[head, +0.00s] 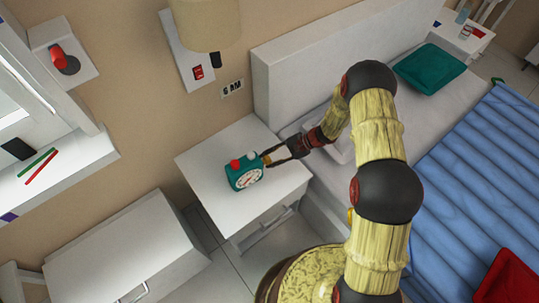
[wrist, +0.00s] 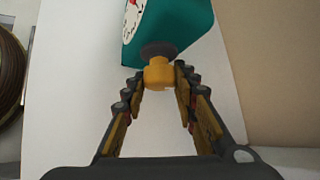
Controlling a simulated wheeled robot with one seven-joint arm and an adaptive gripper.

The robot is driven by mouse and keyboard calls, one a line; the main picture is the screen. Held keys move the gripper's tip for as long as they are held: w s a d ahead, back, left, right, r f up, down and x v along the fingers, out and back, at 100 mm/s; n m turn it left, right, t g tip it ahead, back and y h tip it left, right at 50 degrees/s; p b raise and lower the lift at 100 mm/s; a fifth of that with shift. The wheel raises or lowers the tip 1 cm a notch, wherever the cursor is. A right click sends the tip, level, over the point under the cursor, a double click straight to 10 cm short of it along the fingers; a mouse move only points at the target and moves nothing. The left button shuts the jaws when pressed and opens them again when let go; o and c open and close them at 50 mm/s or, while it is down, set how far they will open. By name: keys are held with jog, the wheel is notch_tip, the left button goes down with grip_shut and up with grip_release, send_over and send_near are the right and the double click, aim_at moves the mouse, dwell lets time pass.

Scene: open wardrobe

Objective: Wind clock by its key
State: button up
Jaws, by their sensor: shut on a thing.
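A teal alarm clock (head: 243,174) with a white dial and red and white knobs on top stands on the white bedside table (head: 205,158). The clock's teal side (wrist: 178,32) and part of its dial show at the top of the wrist view. A yellow key (wrist: 158,73) with a dark round base sticks out of the clock's side. My gripper (wrist: 158,78) is shut on the yellow key. In the head view, my gripper (head: 272,156) reaches the clock from the right.
The bed's headboard (head: 300,52) stands right of the table. A white cabinet (head: 125,255) is at lower left. The tabletop around the clock is clear.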

jog(key=m+g+h+p, duration=0.2)
jog(key=g+p, duration=0.1)
jog(key=shift+w+g, duration=0.1)
jog(key=shift+g, duration=0.2)
jog(key=shift+f+m+g+h, duration=0.1)
jog(key=shift+m+g+h, duration=0.5)
jog(key=shift+g+h, duration=0.1)
jog(key=shift+m+g, duration=0.4)
jog(key=shift+g, duration=0.4)
jog(key=shift+h, duration=0.3)
jog(key=shift+a, duration=0.1)
jog(key=o, duration=1.2)
jog(key=v, duration=1.2)
